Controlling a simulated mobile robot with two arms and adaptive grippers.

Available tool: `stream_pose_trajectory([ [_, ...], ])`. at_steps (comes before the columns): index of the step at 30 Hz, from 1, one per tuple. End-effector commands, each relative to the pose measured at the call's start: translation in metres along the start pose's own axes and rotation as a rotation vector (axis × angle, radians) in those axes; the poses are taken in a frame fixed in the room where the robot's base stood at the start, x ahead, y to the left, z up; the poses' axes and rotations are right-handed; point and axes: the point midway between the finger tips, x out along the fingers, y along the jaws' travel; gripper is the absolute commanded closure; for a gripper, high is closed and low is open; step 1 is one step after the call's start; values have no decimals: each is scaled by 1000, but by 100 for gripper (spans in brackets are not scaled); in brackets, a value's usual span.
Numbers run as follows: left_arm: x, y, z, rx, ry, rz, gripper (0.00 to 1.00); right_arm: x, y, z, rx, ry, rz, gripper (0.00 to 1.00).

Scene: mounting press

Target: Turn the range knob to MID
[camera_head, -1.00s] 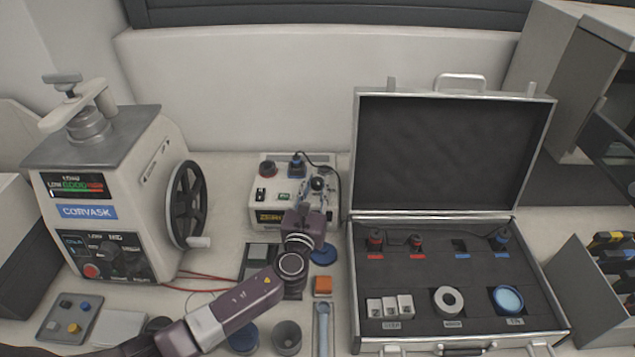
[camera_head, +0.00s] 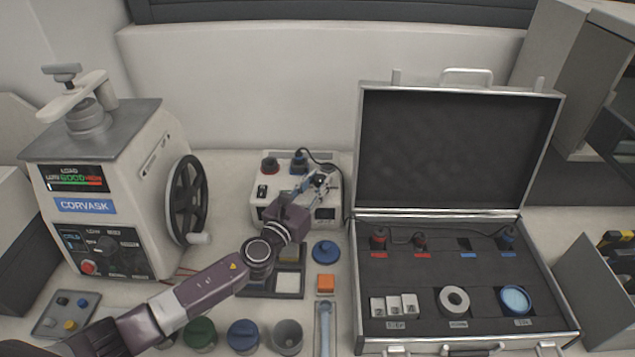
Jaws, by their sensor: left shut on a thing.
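A small white instrument box (camera_head: 262,208) stands at the back centre. A dark round knob (camera_head: 320,180) is at the right of its sloped top. My left gripper (camera_head: 319,183) reaches it from the front left and its fingers are shut on the knob. The fingers and wrist cover part of the box front, and the knob's pointer and markings cannot be read. The white press (camera_head: 140,215) at left also has a dark knob (camera_head: 104,244) on its panel, under small labels that seem to include LOW. My right gripper is not in view.
An open case (camera_head: 545,320) is close at right. A blue lid (camera_head: 325,251), an orange block (camera_head: 325,283) and several cups lie in front, near my left arm.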

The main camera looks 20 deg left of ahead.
Motion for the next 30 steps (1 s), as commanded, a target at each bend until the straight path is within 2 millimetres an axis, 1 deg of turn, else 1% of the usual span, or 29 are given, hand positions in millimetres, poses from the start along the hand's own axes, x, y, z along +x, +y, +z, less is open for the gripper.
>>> stream_pose_trajectory([
  [1,0,0,1,0,-2,1,100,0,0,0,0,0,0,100],
  [2,0,0,1,0,-2,1,73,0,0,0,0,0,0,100],
  [6,0,0,1,0,-2,1,58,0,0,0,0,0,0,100],
  [17,0,2,1,2,-2,6,58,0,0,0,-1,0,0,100],
  [21,0,2,2,2,-2,22,58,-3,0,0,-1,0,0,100],
  [26,1,-1,4,-3,0,98,58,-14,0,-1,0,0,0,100],
  [30,1,-4,3,-6,1,214,58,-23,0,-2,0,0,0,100],
])
